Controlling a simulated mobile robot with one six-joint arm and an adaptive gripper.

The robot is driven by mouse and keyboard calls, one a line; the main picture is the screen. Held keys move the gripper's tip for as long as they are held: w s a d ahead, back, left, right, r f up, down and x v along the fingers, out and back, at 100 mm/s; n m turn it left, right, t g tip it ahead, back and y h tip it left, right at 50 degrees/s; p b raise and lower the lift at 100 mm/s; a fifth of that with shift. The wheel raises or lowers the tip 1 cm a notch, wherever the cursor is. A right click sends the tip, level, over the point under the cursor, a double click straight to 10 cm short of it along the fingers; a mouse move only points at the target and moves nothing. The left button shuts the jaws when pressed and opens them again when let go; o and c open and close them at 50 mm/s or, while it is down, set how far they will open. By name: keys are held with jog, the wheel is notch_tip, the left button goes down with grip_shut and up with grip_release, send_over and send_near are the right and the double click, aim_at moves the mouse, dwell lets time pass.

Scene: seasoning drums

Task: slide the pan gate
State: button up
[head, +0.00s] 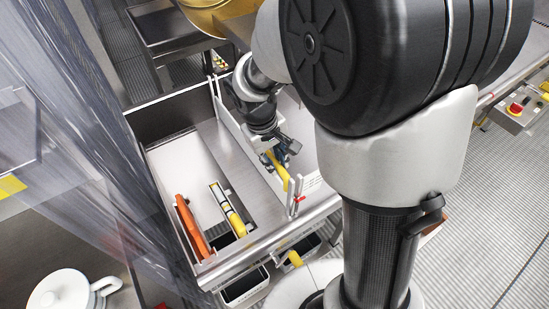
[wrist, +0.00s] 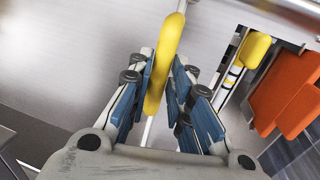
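The pan gate's yellow handle (head: 278,168) is in the middle of the head view, at the right part of the steel pan (head: 213,146). My gripper (head: 274,157) reaches down to it from above. In the wrist view the yellow handle (wrist: 163,62) stands between the blue finger pads of my gripper (wrist: 164,74). The pads lie close along both sides of it, and the fingers look closed on it. A thin pale rod runs below the handle between the fingers. The gate panel itself is hard to make out behind my gripper.
An orange block (head: 192,228) and a yellow-ended striped tool (head: 228,208) lie in a pan compartment to the left. A white upright with a red clip (head: 300,199) stands near the front right rim. A white lidded pot (head: 64,291) is at lower left.

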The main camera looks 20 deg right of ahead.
grip_shut()
notch_tip(320, 180, up, 5)
jog(key=p, duration=0.3)
jog(key=shift+w+f+p, duration=0.1)
jog(key=shift+p, duration=0.3)
jog(key=shift+f, duration=0.1)
jog(key=o, duration=0.5)
grip_release()
